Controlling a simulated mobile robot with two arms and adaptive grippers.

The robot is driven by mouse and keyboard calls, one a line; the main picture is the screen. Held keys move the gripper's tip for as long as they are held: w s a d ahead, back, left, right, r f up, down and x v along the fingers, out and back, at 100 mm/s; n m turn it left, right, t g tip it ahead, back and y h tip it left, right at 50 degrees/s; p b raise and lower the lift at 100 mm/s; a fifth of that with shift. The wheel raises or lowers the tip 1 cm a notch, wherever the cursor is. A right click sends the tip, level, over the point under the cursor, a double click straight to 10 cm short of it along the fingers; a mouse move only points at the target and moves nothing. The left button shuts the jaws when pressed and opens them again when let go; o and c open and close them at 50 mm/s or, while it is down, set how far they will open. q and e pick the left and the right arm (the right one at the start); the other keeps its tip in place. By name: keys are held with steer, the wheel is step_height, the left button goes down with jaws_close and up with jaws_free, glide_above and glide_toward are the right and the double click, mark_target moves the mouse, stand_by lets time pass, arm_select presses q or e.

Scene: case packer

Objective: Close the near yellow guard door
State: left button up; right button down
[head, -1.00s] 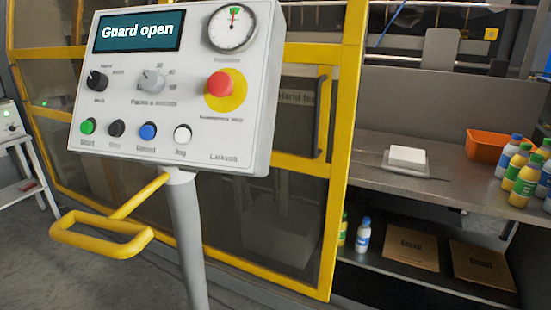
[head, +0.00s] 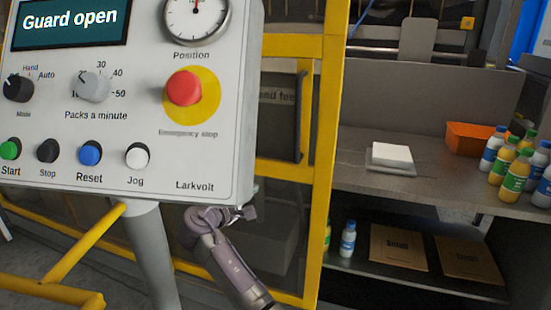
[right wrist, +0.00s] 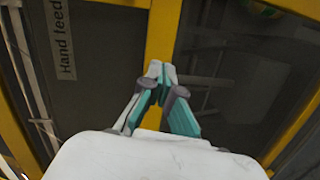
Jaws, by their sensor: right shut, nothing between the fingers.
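The near yellow guard door (head: 325,150) stands behind the control panel, with dark see-through panes and a dark upright handle (head: 303,118). To its right the machine is open. The panel's screen (head: 70,26) reads "Guard open". My right gripper (head: 245,212) is just below the panel's lower right corner, in front of the door's lower pane and partly hard to make out. In the right wrist view its fingers (right wrist: 160,72) are shut and empty, in front of a yellow frame bar (right wrist: 163,28); I cannot tell whether they touch it. A "Hand feed" label (right wrist: 62,40) shows there. My left gripper is not in view.
The control panel (head: 215,175) on its grey post (head: 150,250) blocks the left, with a yellow tube rail (head: 60,285) low down. Right of the door, a worktop (head: 400,188) holds a white block (head: 392,155), an orange bin (head: 470,138) and several bottles. Flat cartons (head: 398,248) lie below.

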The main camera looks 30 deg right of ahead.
step_height(320, 180, up, 6)
steer(key=m+g+h, duration=0.1)
steer(key=m+h, duration=0.1)
steer(key=p, duration=0.1)
glide_toward(287, 161)
step_height(287, 161, up, 4)
steer(key=w+d, duration=0.2)
steer(key=s+d, duration=0.1)
steer(key=s+d+p, duration=0.1)
steer(key=s+d, duration=0.1)
steer(key=shift+f, duration=0.3)
steer(key=shift+d, duration=0.1)
